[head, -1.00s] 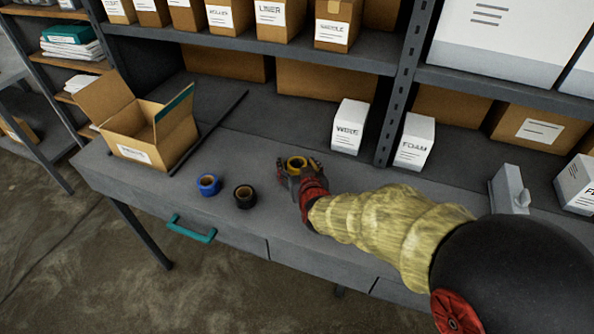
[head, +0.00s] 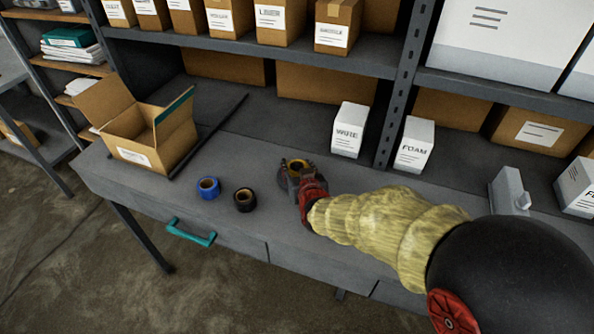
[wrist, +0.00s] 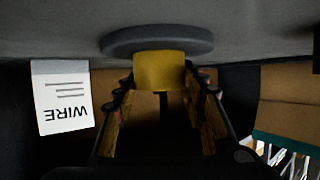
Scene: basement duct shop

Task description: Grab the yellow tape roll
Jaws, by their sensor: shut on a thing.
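The yellow tape roll (wrist: 160,70) is between the two fingers of my gripper (wrist: 159,84) in the wrist view. The fingers are shut on its sides. A dark grey round shape (wrist: 156,38) lies against the roll on the bench side; I cannot tell what it is. In the head view the yellow roll shows only partly, inside my gripper (head: 294,170), over the grey workbench. I cannot tell whether it touches the bench top.
A blue tape roll (head: 208,188) and a black tape roll (head: 244,199) stand left of my gripper on the workbench (head: 270,250). An open cardboard box (head: 140,150) is at the back left. White WIRE (head: 348,130) and FOAM (head: 414,145) boxes stand behind to the right.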

